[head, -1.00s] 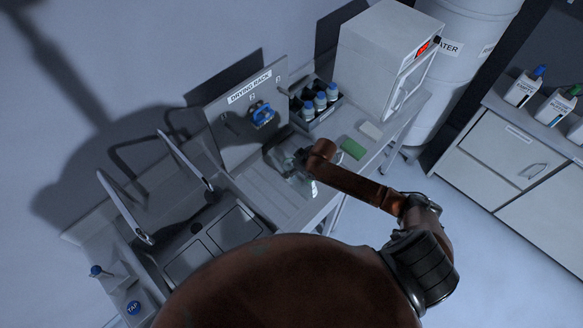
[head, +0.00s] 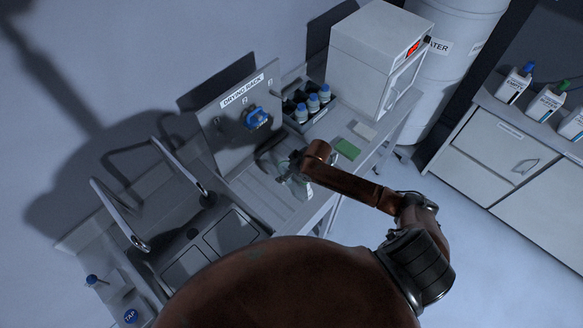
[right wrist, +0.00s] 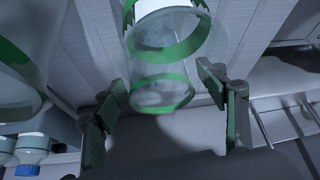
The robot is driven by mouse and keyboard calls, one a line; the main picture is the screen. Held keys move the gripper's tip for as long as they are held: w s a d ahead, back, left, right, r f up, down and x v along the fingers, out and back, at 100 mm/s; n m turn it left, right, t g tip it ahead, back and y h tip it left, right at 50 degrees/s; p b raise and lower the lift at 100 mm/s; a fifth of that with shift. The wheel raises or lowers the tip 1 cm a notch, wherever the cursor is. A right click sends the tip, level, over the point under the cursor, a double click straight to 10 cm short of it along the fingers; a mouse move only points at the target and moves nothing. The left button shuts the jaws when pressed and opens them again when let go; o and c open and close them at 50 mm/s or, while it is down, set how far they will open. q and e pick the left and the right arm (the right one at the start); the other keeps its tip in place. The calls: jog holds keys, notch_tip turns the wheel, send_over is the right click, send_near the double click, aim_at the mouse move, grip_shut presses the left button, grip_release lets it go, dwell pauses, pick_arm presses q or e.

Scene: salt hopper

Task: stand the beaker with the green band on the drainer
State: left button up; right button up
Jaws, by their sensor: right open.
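My right gripper (head: 288,160) is open above the ribbed drainer (head: 258,197), beside the sink. In the right wrist view, the fingers of the gripper (right wrist: 162,82) stand apart on either side of the near end of a clear glass beaker with a green band (right wrist: 163,78). I see no clear grip on it. Another clear glass piece with a green band (right wrist: 22,68) shows at the left edge of that view. In the head view the glassware (head: 268,163) is partly hidden by my gripper and hard to separate. My left gripper is not in view.
The drying rack panel (head: 222,128) stands behind the drainer, with a blue item (head: 257,118) on it. A dark tray of blue-capped bottles (head: 312,104), a green sponge (head: 347,149) and a white oven (head: 371,60) are right of it. The sink (head: 205,247) lies left.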

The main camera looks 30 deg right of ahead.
jog(key=b+v, duration=0.1)
jog(key=v, duration=1)
jog(key=shift+r, duration=0.25)
jog(key=shift+s+d, duration=0.1)
jog(key=shift+d, duration=0.05)
